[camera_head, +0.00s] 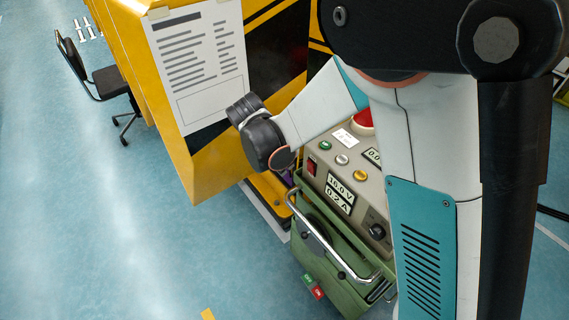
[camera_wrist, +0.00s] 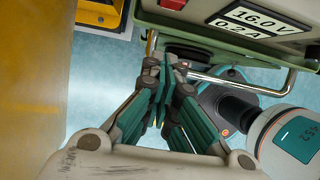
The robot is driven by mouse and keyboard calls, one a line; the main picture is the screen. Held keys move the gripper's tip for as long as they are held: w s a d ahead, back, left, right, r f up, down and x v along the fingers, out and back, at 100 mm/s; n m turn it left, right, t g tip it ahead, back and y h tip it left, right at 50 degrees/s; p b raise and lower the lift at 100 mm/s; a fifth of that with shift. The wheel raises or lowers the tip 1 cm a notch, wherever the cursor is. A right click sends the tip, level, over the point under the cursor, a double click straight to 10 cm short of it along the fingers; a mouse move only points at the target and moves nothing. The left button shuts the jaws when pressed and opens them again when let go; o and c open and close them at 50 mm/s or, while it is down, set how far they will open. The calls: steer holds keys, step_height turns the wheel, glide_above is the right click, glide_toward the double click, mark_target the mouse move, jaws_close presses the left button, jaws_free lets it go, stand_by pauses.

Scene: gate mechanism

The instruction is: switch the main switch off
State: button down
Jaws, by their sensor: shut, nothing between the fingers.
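The control box (camera_head: 375,190) is a grey panel on a green cabinet. A red rocker switch (camera_head: 312,165), which looks like the main switch, sits at its left edge. Its on or off position is too small to tell. The switch's red edge (camera_wrist: 173,4) also shows at the top of the wrist view. My gripper (camera_wrist: 167,66) is shut and empty, its fingertips just below the panel's front edge and under the switch in that picture. I cannot tell whether they touch the box. In the head view my wrist hides most of the gripper, left of the switch.
A metal handle rail (camera_head: 320,240) runs along the cabinet front. The panel carries displays (camera_head: 340,190) reading 16.0 V and 0.2 A, buttons, a black knob (camera_head: 377,231) and a red mushroom button (camera_head: 363,119). A yellow machine (camera_head: 180,150) stands close left.

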mark_target(310, 168)
steer(key=w+d+f+b, duration=0.3)
steer(key=d+f, duration=0.2)
steer(key=shift+w+d+f, duration=0.2)
steer(key=shift+w+f, duration=0.1)
steer(key=shift+w+d+r+g+y+p, duration=0.2)
steer(key=shift+w+d+g+y+p, duration=0.1)
steer(key=shift+d+y+p, duration=0.15)
steer(key=shift+a, duration=0.1)
steer(key=shift+r, duration=0.15)
steer(key=shift+r+p, duration=0.35)
steer(key=shift+r, duration=0.35)
